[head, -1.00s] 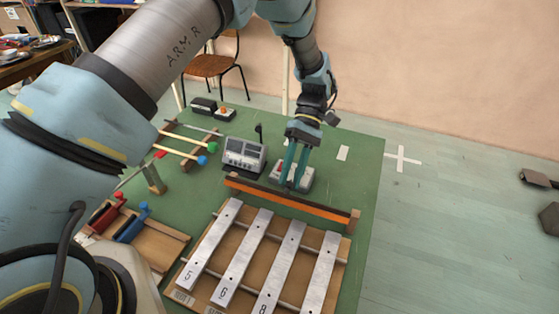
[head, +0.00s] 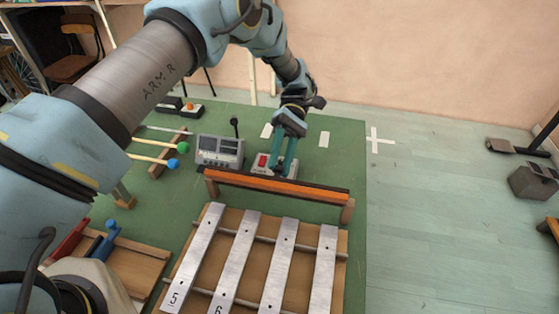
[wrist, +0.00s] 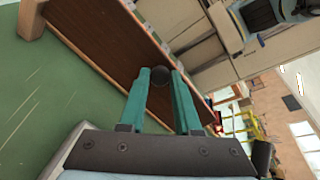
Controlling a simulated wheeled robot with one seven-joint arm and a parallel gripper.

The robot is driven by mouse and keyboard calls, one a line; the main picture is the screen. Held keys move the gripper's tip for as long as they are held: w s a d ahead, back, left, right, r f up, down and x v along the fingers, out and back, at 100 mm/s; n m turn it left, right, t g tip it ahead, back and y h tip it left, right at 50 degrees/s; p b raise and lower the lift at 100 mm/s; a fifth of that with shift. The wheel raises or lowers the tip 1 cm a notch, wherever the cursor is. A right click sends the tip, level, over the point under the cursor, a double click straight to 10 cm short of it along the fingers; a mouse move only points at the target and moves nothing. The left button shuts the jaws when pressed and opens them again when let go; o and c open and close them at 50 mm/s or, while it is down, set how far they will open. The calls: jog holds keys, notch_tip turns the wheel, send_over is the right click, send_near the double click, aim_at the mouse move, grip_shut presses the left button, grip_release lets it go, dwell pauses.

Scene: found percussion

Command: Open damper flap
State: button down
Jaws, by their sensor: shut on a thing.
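The damper flap (head: 275,186) is a long dark brown board with an orange strip, held between wooden end posts behind the silver bars. Its orange side faces the bars and its upper edge is raised. In the wrist view, the flap's brown back (wrist: 105,45) runs diagonally, with a dark round knob (wrist: 160,76) on it. My gripper (wrist: 161,79) has its teal fingers on either side of the knob and is shut on it. In the head view, my gripper (head: 281,170) is just behind the flap; its fingertips are partly hidden by the flap.
Several numbered silver bars (head: 236,252) lie in front of the flap. A power box with a red switch (head: 262,161) stands close behind it. A grey meter (head: 220,151) and mallets (head: 155,160) are to the left. The green table is clear at the right.

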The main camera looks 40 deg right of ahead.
jog(key=c, duration=0.6)
grip_release()
notch_tip(320, 180, up, 10)
jog(key=p, duration=0.2)
dwell(0.5)
